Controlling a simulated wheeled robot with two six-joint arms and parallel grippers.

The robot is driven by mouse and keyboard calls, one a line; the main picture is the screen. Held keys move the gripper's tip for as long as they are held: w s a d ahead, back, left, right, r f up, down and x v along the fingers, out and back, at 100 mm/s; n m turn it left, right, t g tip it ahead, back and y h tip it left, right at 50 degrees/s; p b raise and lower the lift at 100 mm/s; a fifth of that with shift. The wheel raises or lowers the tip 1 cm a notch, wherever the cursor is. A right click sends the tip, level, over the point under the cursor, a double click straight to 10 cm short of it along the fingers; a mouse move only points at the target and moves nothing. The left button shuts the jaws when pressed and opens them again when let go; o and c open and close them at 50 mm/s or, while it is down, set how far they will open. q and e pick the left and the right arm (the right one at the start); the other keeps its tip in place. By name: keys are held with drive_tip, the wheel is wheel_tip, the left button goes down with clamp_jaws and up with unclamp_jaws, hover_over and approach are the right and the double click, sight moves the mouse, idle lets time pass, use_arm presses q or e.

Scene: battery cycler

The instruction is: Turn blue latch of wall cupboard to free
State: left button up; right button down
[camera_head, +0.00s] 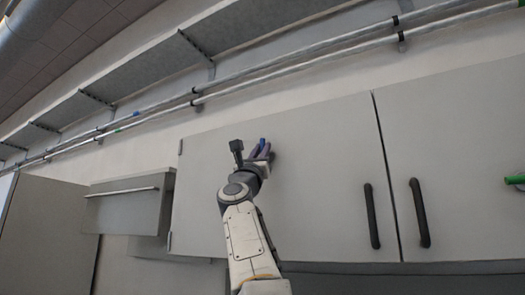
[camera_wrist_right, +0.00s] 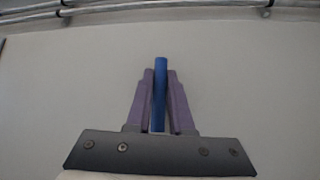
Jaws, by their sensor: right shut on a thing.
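The wall cupboard (camera_head: 325,150) has pale grey doors. The blue latch (camera_head: 262,143) is a small upright bar on its left door. It stands upright in the right wrist view too (camera_wrist_right: 159,85), between the purple fingers. My right gripper (camera_head: 262,152) is shut on the latch, one finger on each side; it fills the middle of the right wrist view (camera_wrist_right: 159,100). The fingers and my wrist hide the latch's base. My left gripper is not in view.
Black handles (camera_head: 371,216) and (camera_head: 420,213) hang low on the two cupboard doors. Pipes (camera_head: 300,72) run along the wall above. A smaller grey cabinet (camera_head: 125,210) with a bar handle is at left. A green handle (camera_head: 514,180) shows at the right edge.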

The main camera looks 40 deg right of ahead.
drive_tip(key=shift+w+a, duration=0.1)
drive_tip(key=shift+w, duration=0.1)
drive_tip(key=c, duration=0.8)
unclamp_jaws()
drive_tip(key=shift+w+a, duration=0.1)
drive_tip(key=b+v, duration=1)
drive_tip(key=shift+s+f, duration=0.2)
drive_tip(key=shift+s, duration=0.05)
